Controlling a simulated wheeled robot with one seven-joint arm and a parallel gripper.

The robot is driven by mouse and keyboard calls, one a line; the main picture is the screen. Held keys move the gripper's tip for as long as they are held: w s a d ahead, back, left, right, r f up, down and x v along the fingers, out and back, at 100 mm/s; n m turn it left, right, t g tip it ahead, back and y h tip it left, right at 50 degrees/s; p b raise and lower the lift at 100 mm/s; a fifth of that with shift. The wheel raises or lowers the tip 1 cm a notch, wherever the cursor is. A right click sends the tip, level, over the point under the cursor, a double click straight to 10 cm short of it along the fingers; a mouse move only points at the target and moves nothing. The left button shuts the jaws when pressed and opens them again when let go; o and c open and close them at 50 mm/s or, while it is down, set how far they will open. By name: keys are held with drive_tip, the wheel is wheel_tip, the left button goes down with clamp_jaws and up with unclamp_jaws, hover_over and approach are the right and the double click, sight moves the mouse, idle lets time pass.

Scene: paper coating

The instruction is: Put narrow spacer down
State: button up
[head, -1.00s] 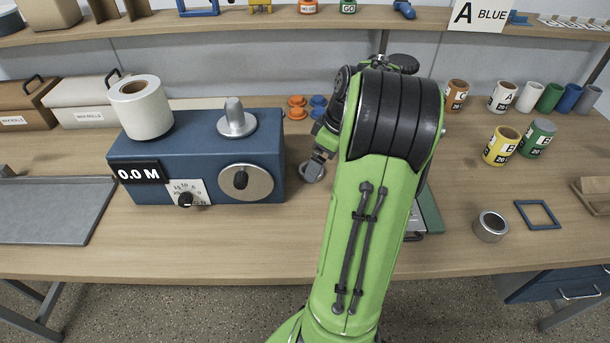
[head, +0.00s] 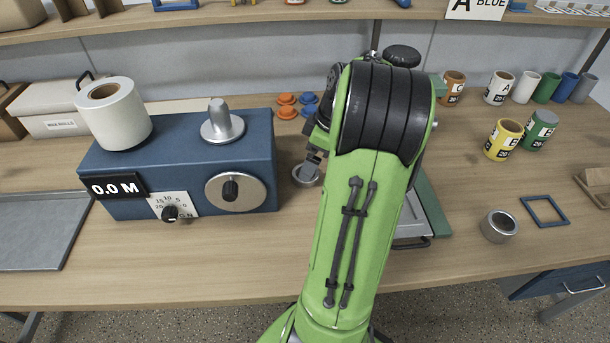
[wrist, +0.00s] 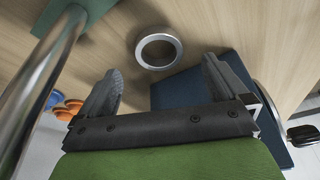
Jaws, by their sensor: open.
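A narrow silver ring, the narrow spacer (head: 306,183), lies on the wooden table just right of the blue machine. It also shows in the wrist view (wrist: 158,67), flat on the wood. My gripper (head: 312,163) is low over the table at the ring, and its arm hides part of that area in the head view. In the wrist view my gripper (wrist: 163,73) is open, with one finger on each side and the ring beyond and between the tips. The ring looks clear of both fingers.
The blue machine (head: 250,150) with a paper roll (head: 115,125) and a silver spindle stands to the left. Orange and blue caps (head: 287,112) lie behind. A wider silver ring (head: 499,226) and a blue square frame (head: 544,211) lie right, with bare wood around them.

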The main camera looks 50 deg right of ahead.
drive_tip(key=b+x, duration=0.2)
drive_tip(key=x, duration=0.3)
drive_tip(key=shift+w+f, duration=0.1)
drive_tip(key=shift+f, duration=0.15)
drive_tip(key=shift+r, duration=0.15)
drive_tip(key=shift+c, duration=0.2)
drive_tip(key=c, duration=1.1)
drive_tip(key=shift+c, duration=0.2)
drive_tip(key=shift+r, duration=0.1)
drive_tip(key=shift+r, duration=0.35)
drive_tip(key=v, duration=0.1)
drive_tip(key=p+v, duration=0.2)
drive_tip(key=shift+a, duration=0.25)
drive_tip(key=s+a, duration=0.3)
drive_tip(key=s, duration=0.1)
drive_tip(key=s+a, duration=0.3)
drive_tip(key=s, duration=0.2)
drive_tip(key=s+a, duration=0.3)
drive_tip(key=s, duration=0.2)
drive_tip(key=shift+s+a+f, duration=0.1)
drive_tip(key=shift+s, duration=0.15)
